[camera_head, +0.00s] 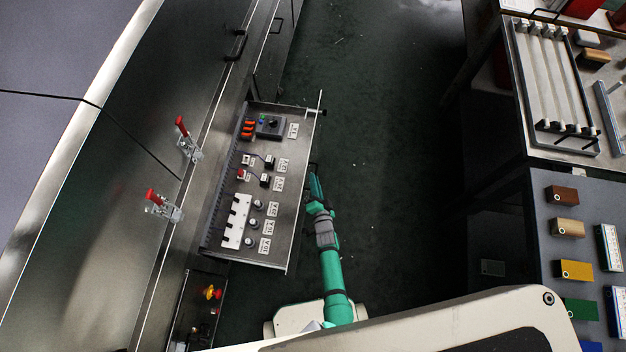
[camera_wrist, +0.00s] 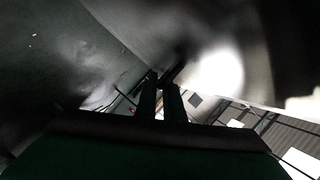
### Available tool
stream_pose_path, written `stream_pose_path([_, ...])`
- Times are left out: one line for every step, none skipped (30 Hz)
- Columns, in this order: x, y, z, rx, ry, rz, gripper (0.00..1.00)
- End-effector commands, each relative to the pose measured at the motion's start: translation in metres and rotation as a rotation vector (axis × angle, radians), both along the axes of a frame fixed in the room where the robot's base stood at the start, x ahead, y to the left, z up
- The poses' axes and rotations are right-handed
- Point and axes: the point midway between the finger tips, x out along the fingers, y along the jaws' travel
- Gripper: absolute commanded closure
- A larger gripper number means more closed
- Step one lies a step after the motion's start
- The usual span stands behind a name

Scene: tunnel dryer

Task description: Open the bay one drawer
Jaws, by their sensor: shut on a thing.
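A metal drawer (camera_head: 232,228) stands pulled out from the dryer's side in the head view. My gripper (camera_head: 313,172) is at the drawer's front edge, on the side away from the dryer, where a dark handle partly shows. In the wrist view the two fingers of my gripper (camera_wrist: 162,92) are close together around a thin dark bar (camera_wrist: 177,70), which appears to be the drawer's handle. The exact contact is dark and partly hidden.
The steel dryer body (camera_head: 110,200) with two red-handled clamps (camera_head: 185,138) (camera_head: 160,203) fills the left. A lower panel with a yellow and red button (camera_head: 211,293) sits below the drawer. Benches with a tray (camera_head: 590,150) and coloured blocks (camera_head: 575,270) stand right. Dark floor (camera_head: 390,130) between is clear.

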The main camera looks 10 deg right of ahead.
Motion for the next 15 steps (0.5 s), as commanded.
stream_pose_path([-0.0039, -0.0012, -0.0052, -0.004, 0.013, 0.002, 1.00])
stream_pose_path([-0.0039, -0.0011, -0.0053, -0.004, 0.013, 0.002, 1.00])
stream_pose_path([-0.0040, -0.0010, -0.0053, -0.004, 0.013, 0.003, 1.00])
stream_pose_path([-0.0040, -0.0008, -0.0053, -0.004, 0.013, 0.003, 1.00])
stream_pose_path([-0.0040, -0.0006, -0.0054, -0.004, 0.013, 0.005, 1.00])
stream_pose_path([-0.0041, -0.0003, -0.0054, -0.005, 0.013, 0.005, 1.00])
stream_pose_path([-0.0040, -0.0002, -0.0055, -0.004, 0.013, 0.005, 1.00])
stream_pose_path([-0.0041, -0.0002, -0.0055, -0.004, 0.013, 0.005, 1.00])
stream_pose_path([-0.0041, -0.0003, -0.0056, -0.004, 0.013, 0.005, 1.00])
stream_pose_path([-0.0041, -0.0003, -0.0056, -0.004, 0.014, 0.004, 1.00])
stream_pose_path([-0.0041, -0.0002, -0.0057, -0.004, 0.014, 0.004, 1.00])
stream_pose_path([-0.0042, -0.0003, -0.0058, -0.004, 0.014, 0.004, 0.85])
stream_pose_path([-0.0042, -0.0003, -0.0056, -0.004, 0.014, 0.004, 0.85])
stream_pose_path([-0.0040, -0.0002, -0.0053, -0.004, 0.013, 0.005, 0.85])
stream_pose_path([-0.0036, -0.0001, -0.0049, -0.004, 0.012, 0.004, 0.85])
